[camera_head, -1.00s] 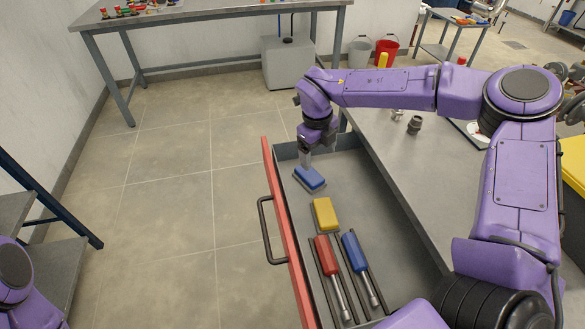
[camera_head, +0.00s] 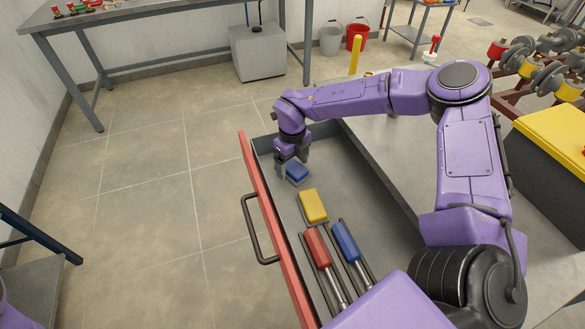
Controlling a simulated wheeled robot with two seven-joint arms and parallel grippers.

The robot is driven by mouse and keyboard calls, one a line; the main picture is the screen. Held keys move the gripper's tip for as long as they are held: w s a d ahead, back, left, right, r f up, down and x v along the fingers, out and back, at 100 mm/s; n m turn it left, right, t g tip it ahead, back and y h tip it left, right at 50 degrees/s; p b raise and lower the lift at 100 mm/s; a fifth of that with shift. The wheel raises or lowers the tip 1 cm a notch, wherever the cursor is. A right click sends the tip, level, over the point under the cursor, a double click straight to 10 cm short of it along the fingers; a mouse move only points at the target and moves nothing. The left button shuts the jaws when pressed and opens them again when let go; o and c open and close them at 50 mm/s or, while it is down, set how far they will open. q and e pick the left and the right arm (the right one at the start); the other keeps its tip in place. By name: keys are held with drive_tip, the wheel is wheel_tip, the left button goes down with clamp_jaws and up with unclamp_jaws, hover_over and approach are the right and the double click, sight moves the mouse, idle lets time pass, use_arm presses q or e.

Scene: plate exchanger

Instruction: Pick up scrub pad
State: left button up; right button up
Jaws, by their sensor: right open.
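A blue pad (camera_head: 297,173) with a grey lower layer lies in the open drawer (camera_head: 274,207), near its far end. It looks like the scrub pad. A yellow block (camera_head: 313,206) lies nearer in the same drawer. My right gripper (camera_head: 291,168) is open and points down at the blue pad from its far side. The fingertips are very close to the pad and partly hide it; I cannot tell whether they touch it. My left gripper is out of view.
A red-handled tool (camera_head: 317,248) and a blue-handled tool (camera_head: 346,241) lie in the drawer's near part. The red drawer front has a dark handle (camera_head: 257,228). The metal worktop (camera_head: 381,150) lies to the right.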

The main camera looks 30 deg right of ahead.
sight(292, 165)
drive_tip(key=c, duration=1.2)
drive_tip(key=shift+w+r, duration=0.1)
drive_tip(key=shift+r, duration=1.5)
drive_tip(key=shift+c, duration=0.2)
drive_tip(key=s+a+r, duration=0.3)
drive_tip(key=s+r, duration=0.2)
drive_tip(key=s, duration=0.1)
drive_tip(key=s+a+r+b, duration=0.1)
drive_tip(key=s+a+r, duration=0.2)
drive_tip(key=s+r, duration=0.2)
drive_tip(key=shift+s, duration=1)
